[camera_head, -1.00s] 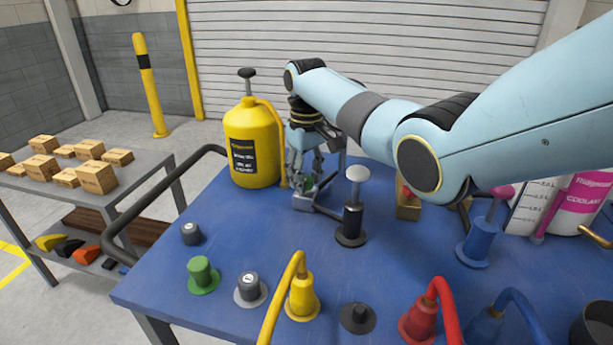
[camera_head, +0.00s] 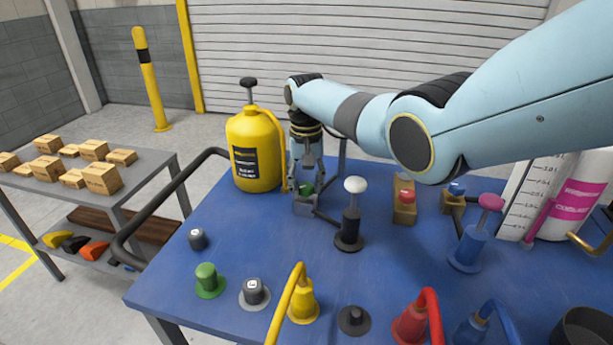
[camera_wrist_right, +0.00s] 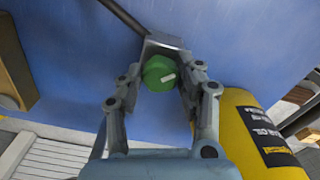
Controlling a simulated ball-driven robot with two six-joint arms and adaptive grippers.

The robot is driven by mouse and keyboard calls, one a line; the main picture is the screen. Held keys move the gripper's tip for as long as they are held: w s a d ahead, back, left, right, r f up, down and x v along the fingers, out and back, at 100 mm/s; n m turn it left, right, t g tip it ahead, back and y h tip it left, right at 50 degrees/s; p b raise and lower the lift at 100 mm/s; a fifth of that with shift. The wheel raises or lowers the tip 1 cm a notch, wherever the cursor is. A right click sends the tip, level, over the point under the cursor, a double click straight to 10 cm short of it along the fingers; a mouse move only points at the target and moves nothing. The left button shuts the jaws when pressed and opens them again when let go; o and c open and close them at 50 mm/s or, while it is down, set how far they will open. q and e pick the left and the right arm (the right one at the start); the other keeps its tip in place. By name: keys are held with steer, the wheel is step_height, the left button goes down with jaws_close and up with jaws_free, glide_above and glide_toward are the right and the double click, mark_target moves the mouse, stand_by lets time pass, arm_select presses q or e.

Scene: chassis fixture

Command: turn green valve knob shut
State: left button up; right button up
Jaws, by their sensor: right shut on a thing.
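The green valve knob (camera_head: 306,189) sits on a grey valve block (camera_head: 306,209) on the blue table, right of the yellow jug. In the right wrist view the round knob (camera_wrist_right: 157,70) carries a short white mark, which points right and slightly up in that picture. My right gripper (camera_head: 305,183) points down over the valve. In the wrist view its two fingers (camera_wrist_right: 160,78) stand on either side of the knob, shut on it. In the head view the fingers partly hide the knob. My left gripper is not in view.
The yellow jug (camera_head: 254,150) stands close to the left of my gripper. A black post with a white ball top (camera_head: 354,186) stands just to the right. A dark pipe leaves the valve block. Several knobs and cable plugs line the table's front, including a green one (camera_head: 207,279).

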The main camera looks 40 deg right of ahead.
mark_target(305, 186)
steer(key=m+p, duration=0.1)
steer(key=m, duration=0.3)
steer(key=shift+w+r+m+p, duration=0.1)
steer(key=shift+m+p, duration=0.2)
steer(key=m, duration=0.4)
steer(key=shift+p, duration=0.4)
steer(key=shift+m, duration=0.3)
steer(key=o, duration=1.1)
steer(key=shift+o, duration=0.2)
step_height(305, 186, up, 12)
